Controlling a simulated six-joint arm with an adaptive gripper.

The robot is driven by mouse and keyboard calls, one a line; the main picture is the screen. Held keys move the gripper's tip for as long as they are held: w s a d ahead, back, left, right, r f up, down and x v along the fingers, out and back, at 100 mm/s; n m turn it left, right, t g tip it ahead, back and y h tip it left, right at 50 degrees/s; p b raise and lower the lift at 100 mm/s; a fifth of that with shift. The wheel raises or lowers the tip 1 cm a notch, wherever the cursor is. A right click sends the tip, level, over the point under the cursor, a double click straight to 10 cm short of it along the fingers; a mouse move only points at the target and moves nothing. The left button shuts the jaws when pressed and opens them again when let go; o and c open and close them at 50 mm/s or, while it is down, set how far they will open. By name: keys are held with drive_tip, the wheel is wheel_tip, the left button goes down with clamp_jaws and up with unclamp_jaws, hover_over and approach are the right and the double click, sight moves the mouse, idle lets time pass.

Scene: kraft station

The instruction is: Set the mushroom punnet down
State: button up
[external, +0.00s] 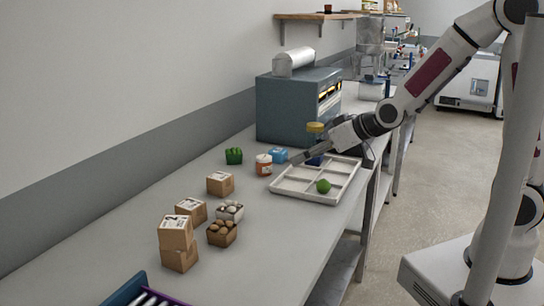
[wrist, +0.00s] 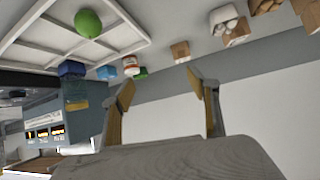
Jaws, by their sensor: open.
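Two small punnets stand close together on the bench, left of the white tray. The one with pale round pieces (external: 229,210), which look like mushrooms, sits just behind the one with brown round pieces (external: 222,234). The pale one also shows at the top of the wrist view (wrist: 224,19). Both rest upright on the bench. My gripper (external: 296,158) is over the far left part of the tray, well away from both punnets. In the wrist view its fingers (wrist: 158,85) are spread with nothing between them.
The white divided tray (external: 284,186) holds a green round fruit (external: 323,186). An orange-labelled jar (external: 264,165), a blue box (external: 278,155) and a green item (external: 234,156) stand nearby. Cardboard boxes (external: 176,233) are stacked at the front left. A grey-blue machine (external: 285,108) stands behind.

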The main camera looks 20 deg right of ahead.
drive_tip(key=s+a+f+n+y, duration=0.15)
drive_tip(key=a+f, duration=0.25)
drive_tip(key=a, duration=0.4)
drive_tip(key=n+y, duration=0.2)
approach(230, 206)
drive_tip(key=shift+a+r+m+t, duration=0.1)
drive_tip(key=shift+r+m+t, duration=0.1)
drive_tip(key=shift+m+t, duration=0.1)
drive_tip(key=shift+w, duration=0.1)
drive_tip(key=shift+x, duration=1.25)
drive_tip(key=shift+f, duration=0.15)
drive_tip(key=shift+h, duration=0.25)
drive_tip(key=shift+x, duration=2.55)
drive_tip(key=shift+f, duration=0.15)
drive_tip(key=c, duration=1.3)
